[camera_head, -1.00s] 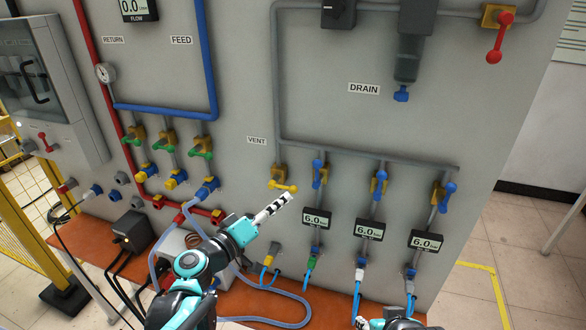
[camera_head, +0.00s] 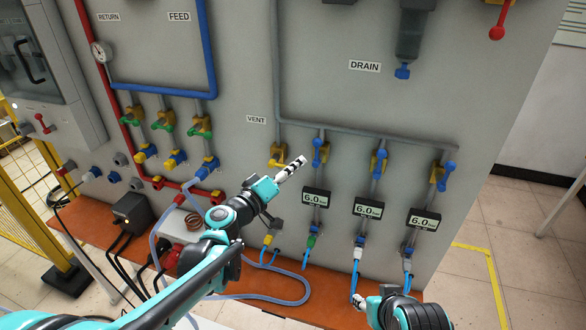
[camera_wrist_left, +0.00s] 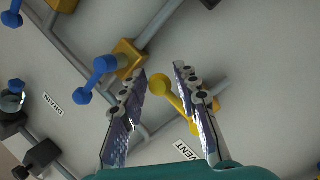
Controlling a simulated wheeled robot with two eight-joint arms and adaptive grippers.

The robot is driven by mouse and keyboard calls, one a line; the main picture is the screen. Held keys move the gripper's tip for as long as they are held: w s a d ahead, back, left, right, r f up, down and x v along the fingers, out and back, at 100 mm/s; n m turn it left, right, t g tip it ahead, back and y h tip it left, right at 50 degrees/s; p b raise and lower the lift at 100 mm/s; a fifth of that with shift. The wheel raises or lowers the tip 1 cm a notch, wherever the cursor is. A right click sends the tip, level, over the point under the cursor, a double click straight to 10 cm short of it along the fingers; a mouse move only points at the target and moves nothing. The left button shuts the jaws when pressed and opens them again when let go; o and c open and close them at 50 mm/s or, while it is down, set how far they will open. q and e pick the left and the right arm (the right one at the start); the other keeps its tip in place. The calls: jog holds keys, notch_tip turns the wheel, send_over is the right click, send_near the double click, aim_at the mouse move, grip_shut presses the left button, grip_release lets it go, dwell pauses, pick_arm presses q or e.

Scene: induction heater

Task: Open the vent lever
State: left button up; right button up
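The yellow vent lever (camera_head: 277,153) sits on the panel just below and right of the VENT label (camera_head: 257,119). In the head view my left gripper (camera_head: 300,162) is in front of and right beside it, hiding part of its handle. In the left wrist view the vent lever's round yellow knob (camera_wrist_left: 160,85) appears between the fingers of my left gripper (camera_wrist_left: 159,72), which are spread apart. I cannot tell whether either finger touches it. My right gripper (camera_head: 359,300) is low at the bottom right, away from the lever; its fingers are too small to read.
Several blue-handled valves stand right of the vent lever, the nearest (camera_head: 319,152) close to my left gripper; it also shows in the left wrist view (camera_wrist_left: 95,80). Digital gauges (camera_head: 314,198) and hoses lie below. A grey pipe (camera_head: 350,135) runs above the valves.

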pick_arm(q)
grip_shut()
jog(key=m, duration=0.1)
jog(key=f+m, duration=0.1)
jog(key=f+m+g+y, duration=0.1)
jog(key=shift+w+a+m, duration=0.1)
jog(key=shift+a+m, duration=0.15)
jog(key=shift+m, duration=0.15)
jog(key=w+a+f+m+y, duration=0.1)
jog(key=a+f+m+y, duration=0.3)
jog(key=m, duration=0.6)
jog(key=shift+w+a+y, duration=0.35)
jog(key=shift+a+y, duration=0.3)
jog(key=shift+y, duration=0.05)
jog(key=shift+r, duration=0.1)
